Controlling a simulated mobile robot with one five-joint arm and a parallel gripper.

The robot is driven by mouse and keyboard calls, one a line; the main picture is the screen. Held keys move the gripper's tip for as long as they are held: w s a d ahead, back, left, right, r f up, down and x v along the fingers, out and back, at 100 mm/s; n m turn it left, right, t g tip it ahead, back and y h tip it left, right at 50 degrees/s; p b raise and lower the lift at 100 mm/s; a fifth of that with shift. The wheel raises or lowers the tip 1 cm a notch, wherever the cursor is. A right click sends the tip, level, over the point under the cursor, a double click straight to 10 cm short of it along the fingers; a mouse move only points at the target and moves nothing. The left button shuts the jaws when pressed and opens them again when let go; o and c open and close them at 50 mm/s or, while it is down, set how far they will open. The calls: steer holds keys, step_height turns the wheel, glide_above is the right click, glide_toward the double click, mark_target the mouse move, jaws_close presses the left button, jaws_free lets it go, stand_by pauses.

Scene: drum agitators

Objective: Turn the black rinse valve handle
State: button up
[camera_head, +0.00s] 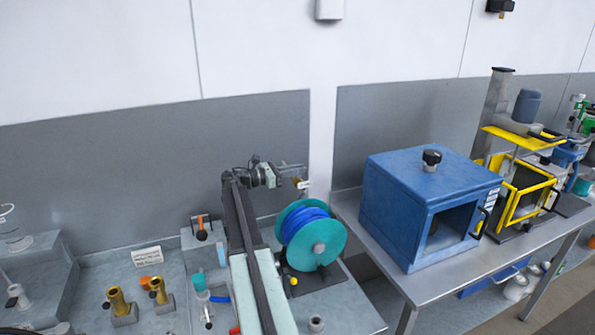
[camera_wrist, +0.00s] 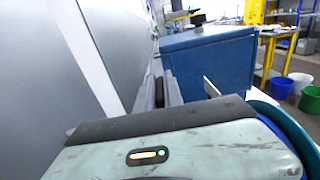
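I cannot tell for sure which part is the rinse valve handle. A black knob (camera_head: 432,157) stands on top of the blue box (camera_head: 395,215), and a dark knob (camera_wrist: 198,19) also shows on the blue box (camera_wrist: 208,58) in the wrist view. My arm reaches up from the bottom of the head view, and my gripper (camera_head: 299,176) is above the teal reel, left of the blue box and apart from its knob. The gripper is small there, and in the wrist view my own arm link hides much, so its opening is unclear.
A teal reel with blue hose (camera_head: 312,237) stands on the left bench beside my arm. Brass fittings (camera_head: 118,301) and an orange-and-black handle (camera_head: 201,232) are left of the arm. A yellow frame machine (camera_head: 515,200) stands right of the blue box. A gap separates the benches.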

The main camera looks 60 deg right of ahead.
steer(key=o, duration=0.4)
steer(key=v, duration=0.7)
steer(key=shift+w+a, duration=0.25)
